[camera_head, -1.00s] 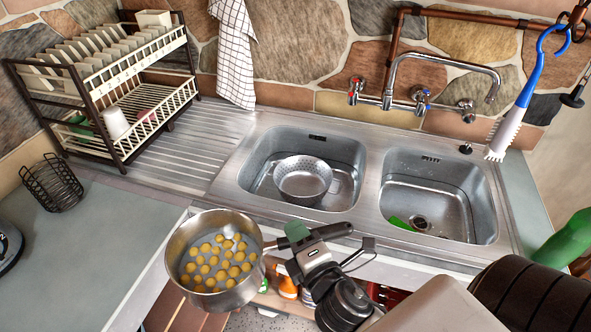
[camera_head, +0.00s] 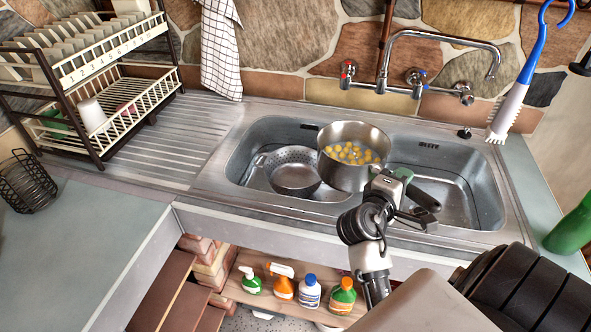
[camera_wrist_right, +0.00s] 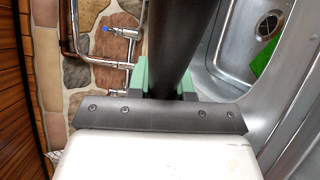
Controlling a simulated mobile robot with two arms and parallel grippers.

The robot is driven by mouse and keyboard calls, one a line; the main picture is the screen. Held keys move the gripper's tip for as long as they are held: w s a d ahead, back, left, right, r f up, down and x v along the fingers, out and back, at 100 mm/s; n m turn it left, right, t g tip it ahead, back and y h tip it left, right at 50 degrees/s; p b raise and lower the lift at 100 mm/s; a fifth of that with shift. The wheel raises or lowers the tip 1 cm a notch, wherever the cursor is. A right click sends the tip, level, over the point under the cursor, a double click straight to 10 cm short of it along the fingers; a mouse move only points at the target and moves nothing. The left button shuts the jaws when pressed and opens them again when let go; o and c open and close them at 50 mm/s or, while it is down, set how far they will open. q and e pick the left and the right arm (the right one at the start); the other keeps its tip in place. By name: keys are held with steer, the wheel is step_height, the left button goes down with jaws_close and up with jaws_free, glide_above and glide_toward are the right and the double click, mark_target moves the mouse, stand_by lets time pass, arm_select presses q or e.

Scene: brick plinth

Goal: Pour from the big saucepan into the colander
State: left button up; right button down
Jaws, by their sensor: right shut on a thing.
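The big saucepan (camera_head: 352,176) is steel with a dark handle (camera_head: 424,199) and holds several small yellow round pieces (camera_head: 354,154). It hangs upright, or nearly so, over the middle of the double sink, up and right of the colander. The colander (camera_head: 290,178) is a steel perforated bowl in the left basin; the saucepan hides part of its right side. My right gripper (camera_head: 389,185) is shut on the saucepan's handle. The right wrist view shows its green fingers (camera_wrist_right: 164,82) on either side of the dark handle (camera_wrist_right: 182,35). My left gripper is not in view.
The wall taps (camera_head: 384,90) and curved spout stand behind the saucepan. Several cleaning bottles stand on a shelf below.

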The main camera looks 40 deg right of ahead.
steer(key=shift+s+d+m+g, duration=0.35)
steer(key=shift+s+m+g, duration=0.05)
steer(key=r+p, duration=0.1)
steer(key=w+n, duration=0.1)
steer(key=r+p, duration=0.1)
steer(key=shift+w+a+r+n+h+p, duration=0.25)
steer(key=shift+a+r+n+h+p, duration=0.1)
steer(key=shift+a+n+h, duration=0.05)
steer(key=w+r+n+p, duration=0.1)
steer(key=w+a+r+n+p, duration=0.1)
steer(key=w, duration=0.1)
steer(key=shift+a+r+p, duration=0.15)
steer(key=shift+r+p, duration=0.15)
steer(key=shift+r, duration=0.1)
steer(key=shift+w+a+n+h, duration=0.1)
steer(key=shift+w+n+h, duration=0.2)
steer(key=shift+n, duration=0.1)
steer(key=shift+r, duration=0.15)
steer(key=shift+w, duration=0.15)
